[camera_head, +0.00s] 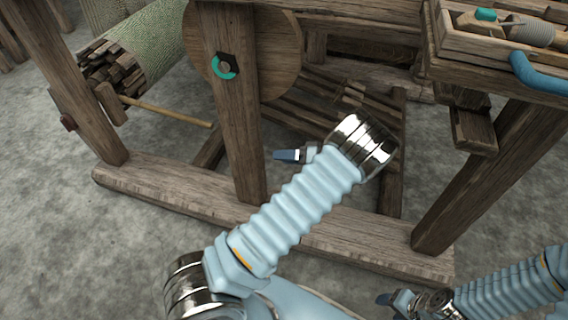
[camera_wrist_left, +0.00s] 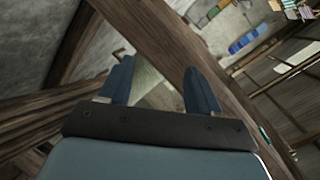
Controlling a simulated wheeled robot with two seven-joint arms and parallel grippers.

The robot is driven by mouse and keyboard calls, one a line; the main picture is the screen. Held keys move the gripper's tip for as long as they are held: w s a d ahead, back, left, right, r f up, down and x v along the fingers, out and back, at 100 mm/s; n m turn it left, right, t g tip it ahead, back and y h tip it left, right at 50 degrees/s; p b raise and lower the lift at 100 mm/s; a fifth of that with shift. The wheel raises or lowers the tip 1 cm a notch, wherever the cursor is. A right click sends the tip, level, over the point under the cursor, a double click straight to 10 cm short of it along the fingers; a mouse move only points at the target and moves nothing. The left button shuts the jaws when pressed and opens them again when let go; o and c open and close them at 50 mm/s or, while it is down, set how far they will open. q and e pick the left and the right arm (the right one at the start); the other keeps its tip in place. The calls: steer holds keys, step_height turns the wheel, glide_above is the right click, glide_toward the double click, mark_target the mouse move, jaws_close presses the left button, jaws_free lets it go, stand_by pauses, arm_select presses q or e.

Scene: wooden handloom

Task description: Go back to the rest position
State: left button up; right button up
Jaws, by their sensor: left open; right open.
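My left gripper (camera_head: 284,155) shows small in the head view, in front of the loom's lower frame, right of an upright post (camera_head: 233,120). In the left wrist view its two dark blue fingers (camera_wrist_left: 158,78) stand apart with nothing held between them. A wooden beam (camera_wrist_left: 190,55) runs diagonally behind the fingers. My right gripper (camera_head: 388,299) is at the bottom right of the head view, low in front of the loom, partly cut by the frame edge. I see nothing in it.
The wooden loom has a base rail (camera_head: 160,185), a round disc (camera_head: 275,50) and a cloth roll (camera_head: 150,45). A tray (camera_head: 465,65) with a spool and a blue curved handle (camera_head: 535,72) is at top right. Bare grey floor (camera_head: 80,240) lies in front.

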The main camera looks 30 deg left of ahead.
arm_select(q)
steer(key=shift+s+f+m+h, duration=0.35)
steer(key=shift+s+f, duration=0.25)
steer(key=shift+f, duration=0.2)
steer(key=s+d+f+m+g+h+p, duration=0.1)
steer(key=s+d+f+m+h+p, duration=0.1)
steer(key=s+d+f+h, duration=0.35)
steer(key=s+d+f+m+h+p, duration=0.2)
steer(key=s+d+f+m+h, duration=0.1)
steer(key=s+f+h, duration=0.45)
steer(key=s+d+r+m+t+h+p, duration=0.1)
steer(key=s+d+r+t+h, duration=0.1)
steer(key=d, duration=0.3)
steer(key=s+d+r+m+t+h+p, duration=0.1)
steer(key=s+d+r+t+h, duration=0.1)
steer(key=d, duration=0.4)
steer(key=shift+s+r+t+h, duration=0.15)
steer(key=shift+s+t+h, duration=0.2)
steer(key=shift+s+t, duration=0.45)
steer(key=shift+d, duration=0.1)
